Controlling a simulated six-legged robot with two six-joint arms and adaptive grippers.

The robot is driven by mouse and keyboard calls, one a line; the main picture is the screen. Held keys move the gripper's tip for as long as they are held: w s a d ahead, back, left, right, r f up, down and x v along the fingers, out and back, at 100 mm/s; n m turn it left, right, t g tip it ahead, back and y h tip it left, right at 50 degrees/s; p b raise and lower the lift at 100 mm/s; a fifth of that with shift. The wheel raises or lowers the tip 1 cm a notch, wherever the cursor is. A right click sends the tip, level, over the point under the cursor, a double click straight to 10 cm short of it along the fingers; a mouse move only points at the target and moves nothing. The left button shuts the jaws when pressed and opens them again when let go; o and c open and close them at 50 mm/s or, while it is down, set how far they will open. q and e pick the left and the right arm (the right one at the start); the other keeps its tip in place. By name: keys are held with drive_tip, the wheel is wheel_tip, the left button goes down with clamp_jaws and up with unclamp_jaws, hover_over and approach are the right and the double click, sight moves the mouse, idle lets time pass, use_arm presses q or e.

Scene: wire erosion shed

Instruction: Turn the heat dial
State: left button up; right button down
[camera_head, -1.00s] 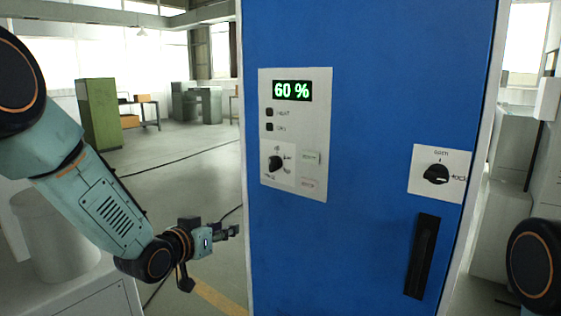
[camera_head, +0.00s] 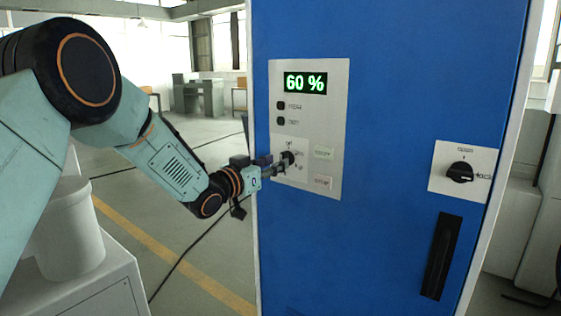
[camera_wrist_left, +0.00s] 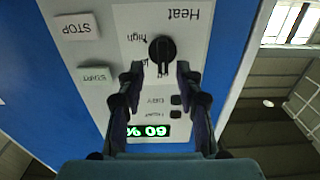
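The black heat dial (camera_head: 290,157) sits on a white control panel (camera_head: 338,120) on a blue cabinet door. In the left wrist view the dial (camera_wrist_left: 161,50) appears upside down, with "Heat" and "high" printed beside it. My left gripper (camera_head: 276,167) is at the panel, in front of the dial, and partly covers it in the head view. In the left wrist view my left gripper (camera_wrist_left: 160,70) is open. Its two fingertips lie either side of the dial's bar, with gaps showing; contact is not visible. My right gripper is out of view.
A green display (camera_head: 305,83) reads 60 %. START (camera_wrist_left: 95,74) and STOP (camera_wrist_left: 77,27) buttons sit beside the dial. A lock knob (camera_head: 460,172) and a black handle (camera_head: 440,255) are farther right on the blue cabinet (camera_head: 390,90).

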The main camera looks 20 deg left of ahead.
sight(287, 154)
use_arm(q)
drive_tip(key=x, duration=0.3)
drive_tip(key=shift+a, duration=0.35)
drive_tip(key=c, duration=0.5)
drive_tip(key=shift+s+d, duration=0.1)
drive_tip(key=shift+d, duration=0.05)
clamp_jaws()
